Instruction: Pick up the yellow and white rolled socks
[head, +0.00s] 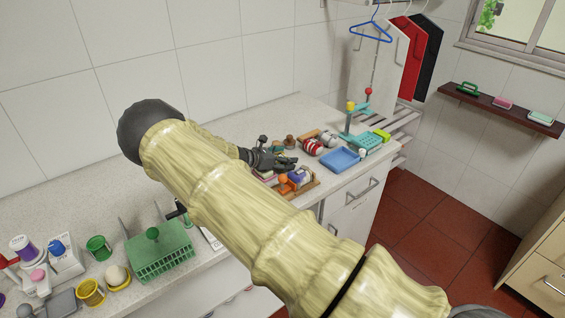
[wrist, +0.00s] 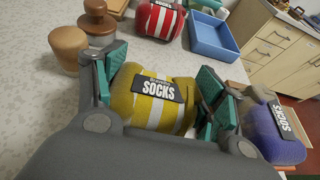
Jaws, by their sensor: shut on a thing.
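The yellow and white rolled socks (wrist: 150,103) carry a dark label reading "SOCKS" and sit between the two teal-padded fingers of my gripper (wrist: 158,92) in the wrist view. The fingers press on both sides of the roll. In the head view my gripper (head: 283,163) is low over the counter among the small goods, and the yellow socks cannot be made out there. Whether the roll touches the surface below is hidden.
A purple and white sock roll (wrist: 272,128) lies close right of my gripper. Red-striped socks (wrist: 160,18), a blue tray (wrist: 212,35) and brown wooden pieces (wrist: 96,22) stand beyond. A green rack (head: 160,250) is at the counter's left. Bare counter (wrist: 30,90) lies left of my gripper.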

